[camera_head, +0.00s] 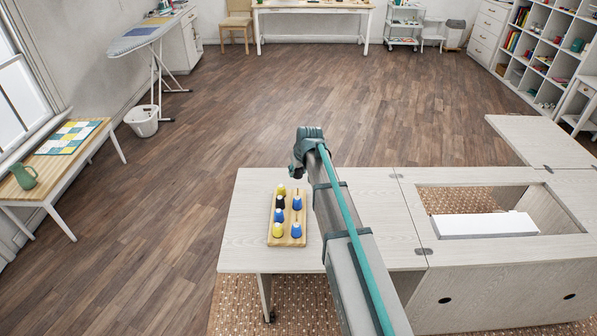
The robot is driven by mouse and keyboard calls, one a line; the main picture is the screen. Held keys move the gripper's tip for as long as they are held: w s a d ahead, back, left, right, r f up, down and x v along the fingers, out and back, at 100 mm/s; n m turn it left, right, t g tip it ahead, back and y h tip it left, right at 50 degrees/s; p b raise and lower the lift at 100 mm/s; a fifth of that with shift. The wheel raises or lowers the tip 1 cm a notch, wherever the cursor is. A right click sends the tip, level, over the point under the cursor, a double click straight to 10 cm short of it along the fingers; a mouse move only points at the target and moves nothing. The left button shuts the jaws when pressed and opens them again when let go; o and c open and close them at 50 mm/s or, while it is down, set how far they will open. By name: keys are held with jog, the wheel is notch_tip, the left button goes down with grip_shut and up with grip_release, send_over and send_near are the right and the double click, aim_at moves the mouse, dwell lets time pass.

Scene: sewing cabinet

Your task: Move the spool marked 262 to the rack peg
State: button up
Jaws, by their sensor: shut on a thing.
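A wooden rack (288,240) with two columns of pegs stands on the pale cabinet top. It carries several small spools: yellow (277,230), black (279,202) and blue (296,229). One peg in the right column, between two blue spools, looks bare. Any numbers on the spools are too small to read, so I cannot tell which is marked 262. My gripper (296,172) shows as a small dark shape at the end of my arm, just beyond the rack's far end. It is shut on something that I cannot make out.
The cabinet top (245,255) is clear to the left of the rack. My arm crosses it just right of the rack and hides part of the surface. Farther right is a rectangular opening with a white block (484,225). Open floor lies beyond.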

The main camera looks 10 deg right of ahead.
aim_at(298, 178)
jog(key=shift+f+b, duration=0.75)
jog(key=shift+f, duration=1.15)
jog(key=shift+f, duration=0.15)
jog(key=shift+f+b, duration=0.3)
jog(key=shift+f, duration=0.05)
jog(key=shift+f+b, duration=0.95)
jog(key=shift+f, duration=0.8)
jog(key=o, duration=0.9)
jog(key=v, duration=1.2)
